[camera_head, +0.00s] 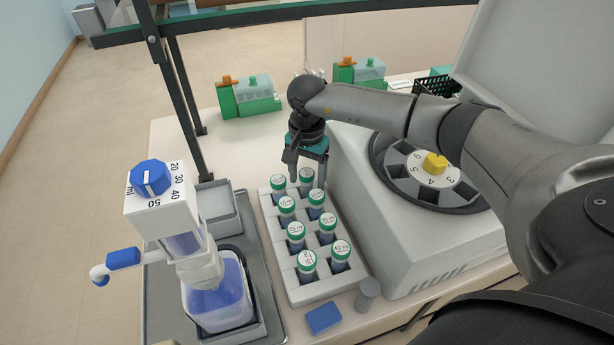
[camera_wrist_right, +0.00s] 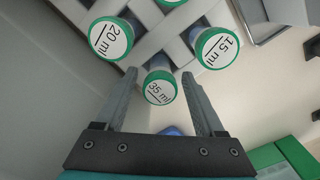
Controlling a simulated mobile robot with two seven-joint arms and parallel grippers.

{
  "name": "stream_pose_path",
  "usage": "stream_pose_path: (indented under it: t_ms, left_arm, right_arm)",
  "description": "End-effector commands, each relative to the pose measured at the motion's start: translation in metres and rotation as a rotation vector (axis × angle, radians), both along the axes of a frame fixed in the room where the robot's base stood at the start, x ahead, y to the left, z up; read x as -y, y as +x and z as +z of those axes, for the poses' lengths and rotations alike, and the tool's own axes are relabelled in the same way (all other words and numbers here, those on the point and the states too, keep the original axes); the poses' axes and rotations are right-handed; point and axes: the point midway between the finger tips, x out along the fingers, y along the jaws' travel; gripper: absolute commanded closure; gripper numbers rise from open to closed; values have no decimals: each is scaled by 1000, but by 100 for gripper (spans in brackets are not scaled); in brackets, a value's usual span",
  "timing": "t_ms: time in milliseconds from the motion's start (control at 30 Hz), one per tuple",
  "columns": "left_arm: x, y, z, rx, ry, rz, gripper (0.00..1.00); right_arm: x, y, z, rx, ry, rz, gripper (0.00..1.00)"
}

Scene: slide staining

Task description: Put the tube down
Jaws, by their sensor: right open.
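My right gripper (camera_head: 307,172) is open at the far end of the white rack (camera_head: 293,290), its fingers pointing down. In the right wrist view, a green-rimmed tube labelled 35 ml (camera_wrist_right: 159,88) sits between the spread fingers (camera_wrist_right: 159,76), with gaps visible on both sides. In the head view it appears to be the far right tube (camera_head: 306,175), standing in the rack. Tubes labelled 20 ml (camera_wrist_right: 110,39) and 15 ml (camera_wrist_right: 216,48) are close by. My left gripper is not in view.
Several more capped tubes fill the rack. A centrifuge (camera_head: 400,240) with a yellow knob stands right of it. A blue-liquid dispenser bottle (camera_head: 218,300) stands on a grey tray at the left.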

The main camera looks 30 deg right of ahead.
Motion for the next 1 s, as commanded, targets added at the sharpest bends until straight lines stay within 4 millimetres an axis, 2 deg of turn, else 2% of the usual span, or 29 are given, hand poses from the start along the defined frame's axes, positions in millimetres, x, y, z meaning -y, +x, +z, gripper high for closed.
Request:
stream_pose_path:
  t_ms: [233,500,700,833,1000]
  left_arm:
    - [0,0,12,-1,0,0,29]
    - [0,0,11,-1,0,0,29]
    - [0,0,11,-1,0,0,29]
    - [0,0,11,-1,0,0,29]
    - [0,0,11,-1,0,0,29]
  right_arm:
    - [0,1,16,3,1,0,29]
    - [0,1,79,6,0,0,29]
    - [0,1,114,4,0,0,29]
    - [0,1,125,1,1,0,29]
    - [0,0,129,0,0,0,29]
